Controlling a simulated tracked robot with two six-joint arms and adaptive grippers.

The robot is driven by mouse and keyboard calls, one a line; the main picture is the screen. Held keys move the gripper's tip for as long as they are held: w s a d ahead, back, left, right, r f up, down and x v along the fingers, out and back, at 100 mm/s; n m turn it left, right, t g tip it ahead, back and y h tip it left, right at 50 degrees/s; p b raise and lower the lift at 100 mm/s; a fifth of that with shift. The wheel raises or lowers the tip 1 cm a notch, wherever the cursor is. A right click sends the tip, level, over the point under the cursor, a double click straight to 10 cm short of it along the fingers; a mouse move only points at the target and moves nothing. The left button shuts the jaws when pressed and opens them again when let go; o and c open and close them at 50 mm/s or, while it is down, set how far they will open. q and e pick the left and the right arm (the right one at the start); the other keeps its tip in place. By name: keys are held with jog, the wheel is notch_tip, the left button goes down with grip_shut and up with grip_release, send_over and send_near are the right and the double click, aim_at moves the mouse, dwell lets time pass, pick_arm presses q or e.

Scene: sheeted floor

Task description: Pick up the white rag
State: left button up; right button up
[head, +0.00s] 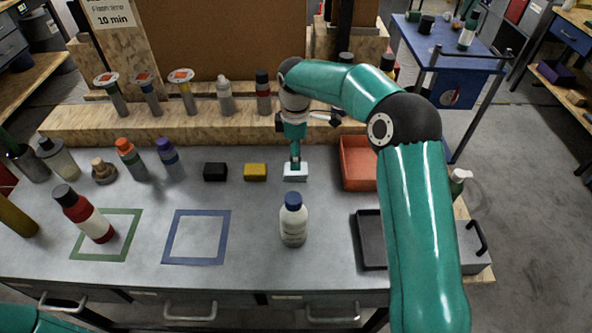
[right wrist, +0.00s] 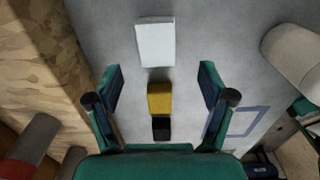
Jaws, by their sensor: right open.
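The white rag (head: 297,176) looks like a small folded block on the grey bench top, at the right end of a row with a yellow block (head: 255,172) and a black block (head: 215,172). My right gripper (head: 295,163) is above the rag in the head view and hides part of it. In the right wrist view, my right gripper (right wrist: 160,82) is open and empty. The white rag (right wrist: 156,45) lies ahead of its fingertips, with the yellow block (right wrist: 160,99) in line between the fingers. My left gripper is out of view.
A white bottle with a blue cap (head: 293,226) stands in front of the rag. An orange bin (head: 345,180) is close on its right, and a dark tray (head: 369,258) is nearer. A wooden ledge (head: 180,126) holding several bottles runs behind.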

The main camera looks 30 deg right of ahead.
aim_at(296, 172)
notch_tip(296, 172, down, 2)
jog(key=shift+f, duration=0.1)
jog(key=f, duration=0.1)
jog(key=f+p, duration=0.1)
jog(key=f, duration=0.2)
jog(key=shift+s+d+p, duration=0.15)
jog(key=shift+s+p, duration=0.15)
jog(key=shift+f, duration=0.55)
jog(key=c, duration=1.3)
jog(key=shift+o, duration=0.2)
jog(key=shift+w+r, duration=0.1)
jog(key=shift+r, duration=0.1)
